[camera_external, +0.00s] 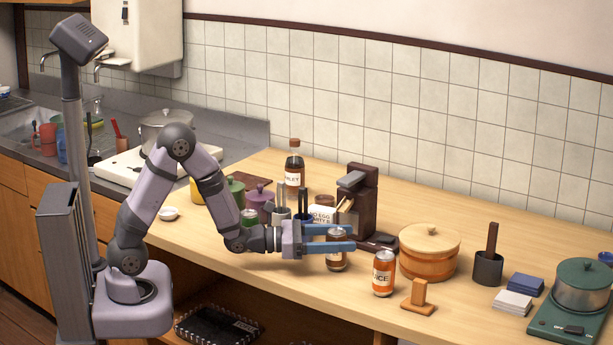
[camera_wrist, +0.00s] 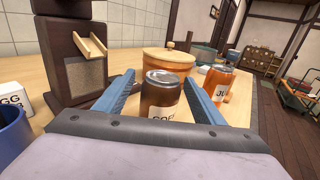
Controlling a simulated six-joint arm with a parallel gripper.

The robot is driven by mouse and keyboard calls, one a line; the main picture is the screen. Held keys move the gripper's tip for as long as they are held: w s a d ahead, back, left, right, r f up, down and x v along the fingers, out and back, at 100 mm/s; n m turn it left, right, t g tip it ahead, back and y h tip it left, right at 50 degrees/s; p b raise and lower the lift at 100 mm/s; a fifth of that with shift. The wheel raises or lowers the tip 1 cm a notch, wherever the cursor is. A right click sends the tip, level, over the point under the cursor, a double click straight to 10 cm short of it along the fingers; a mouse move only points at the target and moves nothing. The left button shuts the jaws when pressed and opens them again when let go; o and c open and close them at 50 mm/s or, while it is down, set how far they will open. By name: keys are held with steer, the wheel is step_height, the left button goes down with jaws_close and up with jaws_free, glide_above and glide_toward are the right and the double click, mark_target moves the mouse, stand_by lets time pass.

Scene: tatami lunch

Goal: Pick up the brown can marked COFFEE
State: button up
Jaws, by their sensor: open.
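The brown can (camera_wrist: 162,97) stands upright between my two blue fingers in the wrist view, its label partly cut off by my gripper body. In the external view the brown can (camera_external: 337,262) stands on the wooden counter, partly hidden behind a finger. My gripper (camera_external: 340,239) is open, level and low over the counter, with a finger on each side of the can. It also shows in the wrist view (camera_wrist: 160,95). A gap shows between the can and the left finger; I cannot tell whether the right finger touches it.
An orange can marked JUICE (camera_external: 383,273) stands close to the right. A lidded wooden tub (camera_external: 430,253) is behind it, and a wooden stand (camera_external: 419,298) is in front. A dark machine (camera_external: 357,205) stands behind my fingers. A dark blue cup (camera_wrist: 12,132) is at the left.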

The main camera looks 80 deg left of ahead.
steer(key=shift+w+d, duration=0.15)
steer(key=shift+w, duration=0.6)
steer(key=shift+w+d, duration=0.15)
steer(key=shift+w, duration=0.6)
steer(key=c, duration=1.2)
steer(key=shift+c, duration=0.2)
steer(key=shift+r, duration=0.15)
